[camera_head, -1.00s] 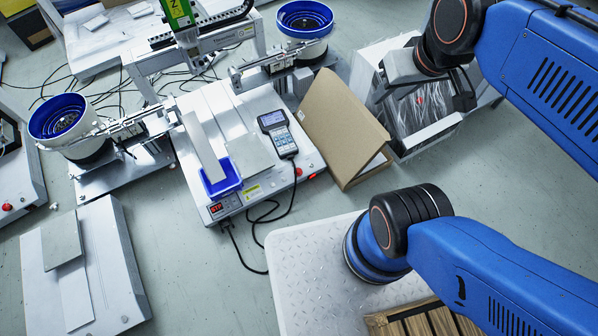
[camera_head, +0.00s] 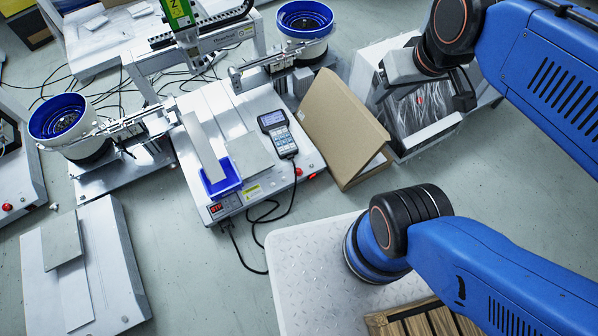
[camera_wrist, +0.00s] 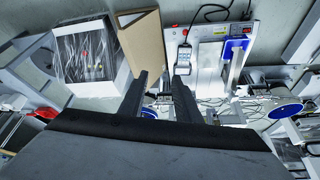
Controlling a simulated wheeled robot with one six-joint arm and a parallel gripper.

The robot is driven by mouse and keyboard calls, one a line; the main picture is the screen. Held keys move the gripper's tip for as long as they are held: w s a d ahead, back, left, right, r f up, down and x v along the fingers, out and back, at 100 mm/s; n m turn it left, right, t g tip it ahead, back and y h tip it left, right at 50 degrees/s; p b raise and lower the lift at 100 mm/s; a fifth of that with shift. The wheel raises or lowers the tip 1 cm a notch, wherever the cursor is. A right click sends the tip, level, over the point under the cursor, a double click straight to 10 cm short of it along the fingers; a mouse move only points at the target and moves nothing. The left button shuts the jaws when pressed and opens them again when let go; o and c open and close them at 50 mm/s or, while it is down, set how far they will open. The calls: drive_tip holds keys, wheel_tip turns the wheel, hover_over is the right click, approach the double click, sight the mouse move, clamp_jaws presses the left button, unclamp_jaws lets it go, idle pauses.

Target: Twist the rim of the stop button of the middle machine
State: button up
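The middle machine (camera_head: 215,105) is a white bench unit with a gantry over it, left of centre in the head view. Its red stop button (camera_head: 299,171) appears as a small round spot near the front right corner, beside an orange-red switch (camera_head: 312,175). In the wrist view the stop button (camera_wrist: 193,28) is near the top, beyond the handheld controller (camera_wrist: 183,57). My gripper (camera_wrist: 159,75) is open, with nothing between its two dark fingers, and is well apart from the button. Its fingertips cannot be made out in the head view.
A brown cardboard box (camera_head: 338,125) leans just right of the machine. A blue tray (camera_head: 222,183) sits at the machine's front, and cables lie on the floor. Open floor lies right of the box.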

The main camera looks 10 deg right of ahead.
drive_tip(key=o, duration=0.5)
drive_tip(key=w+a+f+g+y, duration=0.1)
drive_tip(key=w+a+f+g, duration=0.15)
drive_tip(key=w+f, duration=0.7)
drive_tip(key=w+a+f+g+y, duration=0.1)
drive_tip(key=w+a+f+g, duration=0.15)
drive_tip(key=w+f, duration=0.65)
drive_tip(key=m+g+y, duration=0.1)
drive_tip(key=m+g, duration=0.2)
drive_tip(key=g, duration=0.1)
hover_over(299, 170)
drive_tip(key=w+d, duration=0.5)
drive_tip(key=w, duration=0.1)
wheel_tip(299, 170, down, 28)
drive_tip(key=x, duration=1.7)
drive_tip(key=shift+w+a+f, duration=0.1)
drive_tip(key=shift+w+f, duration=0.2)
drive_tip(key=shift+f, duration=0.15)
drive_tip(key=shift+c, duration=0.3)
